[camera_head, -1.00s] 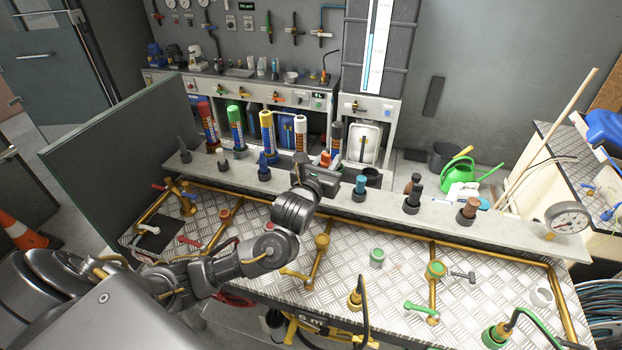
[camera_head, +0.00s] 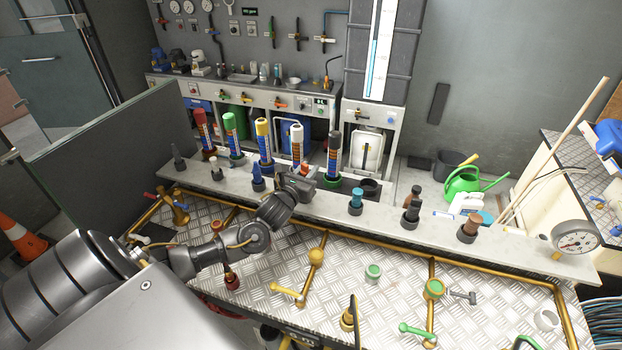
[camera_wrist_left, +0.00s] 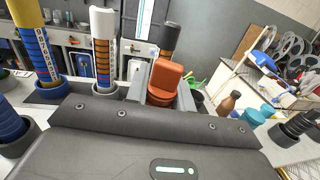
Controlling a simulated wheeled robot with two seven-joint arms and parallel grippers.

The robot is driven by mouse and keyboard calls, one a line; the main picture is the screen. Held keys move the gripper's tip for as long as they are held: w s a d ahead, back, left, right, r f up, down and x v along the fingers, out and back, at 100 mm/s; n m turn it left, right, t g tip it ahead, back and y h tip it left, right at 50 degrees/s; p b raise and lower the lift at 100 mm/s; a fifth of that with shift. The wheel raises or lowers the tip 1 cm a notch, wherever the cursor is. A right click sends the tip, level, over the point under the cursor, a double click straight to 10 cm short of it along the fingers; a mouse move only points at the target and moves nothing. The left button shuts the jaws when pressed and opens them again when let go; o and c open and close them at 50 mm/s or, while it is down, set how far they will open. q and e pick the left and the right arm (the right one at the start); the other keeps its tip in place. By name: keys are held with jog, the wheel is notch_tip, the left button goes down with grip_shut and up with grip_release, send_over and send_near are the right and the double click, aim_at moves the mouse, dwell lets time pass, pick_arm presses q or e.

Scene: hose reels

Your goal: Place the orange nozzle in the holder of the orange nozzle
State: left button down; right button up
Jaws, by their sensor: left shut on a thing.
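My left gripper (camera_head: 304,178) is shut on the orange nozzle (camera_wrist_left: 165,82), seen close up between the fingers in the left wrist view. In the head view the gripper is over the grey shelf, between the blue nozzle (camera_head: 258,179) and the teal nozzle (camera_head: 356,200). Only a small orange-red patch of the held nozzle shows there. I cannot make out the orange nozzle's holder; the shelf beneath the gripper is hidden. My right gripper is not in view.
Other nozzles stand along the shelf (camera_head: 330,208), including white (camera_head: 217,170) and brown (camera_head: 469,228) ones. Tall coloured tubes, such as the yellow one (camera_head: 263,143), rise close behind the gripper. Brass pipes and valves line the metal bench (camera_head: 345,275) in front.

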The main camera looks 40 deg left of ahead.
pick_arm(q)
jog(key=shift+w+a+f, duration=0.1)
jog(key=shift+a+f, duration=0.05)
jog(key=shift+f, duration=0.15)
jog(key=f+b, duration=0.1)
jog(key=b, duration=0.1)
jog(key=f+b, duration=0.1)
jog(key=f, duration=0.1)
jog(key=shift+w+a+f+b, duration=0.2)
jog(key=shift+f+b, duration=0.1)
jog(key=shift+b, duration=0.1)
jog(key=shift+r, duration=0.15)
jog(key=shift+d, duration=0.1)
jog(key=c, duration=1.2)
grip_release()
jog(key=shift+f, duration=0.2)
jog(key=shift+s+r, duration=0.15)
jog(key=shift+r, duration=0.05)
